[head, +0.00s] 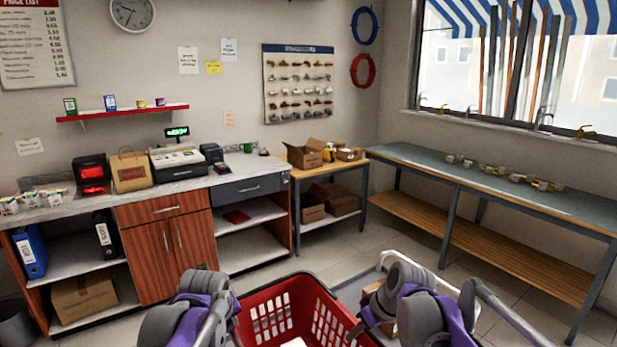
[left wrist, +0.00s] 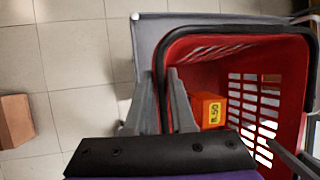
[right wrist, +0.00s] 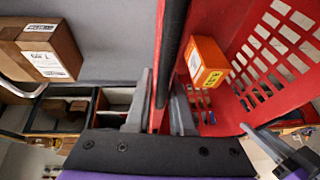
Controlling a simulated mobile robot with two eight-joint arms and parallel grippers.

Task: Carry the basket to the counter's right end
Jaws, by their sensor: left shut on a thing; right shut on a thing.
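The red basket (head: 270,318) with slotted sides is low at the bottom centre of the head view. My left gripper (left wrist: 160,100) is shut on the basket's rim at one side. My right gripper (right wrist: 158,100) is shut on the rim at the other side. An orange box with a yellow label lies inside the basket; it shows in the left wrist view (left wrist: 207,110) and the right wrist view (right wrist: 208,62). The counter (head: 232,166) stands against the back wall.
On the counter are a cash register (head: 178,162), a paper bag (head: 131,170) and a dark device with a red display (head: 92,175). A lower table with open cardboard boxes (head: 306,153) adjoins its right end. A long green-topped bench (head: 430,165) lines the window wall. Tiled floor lies between.

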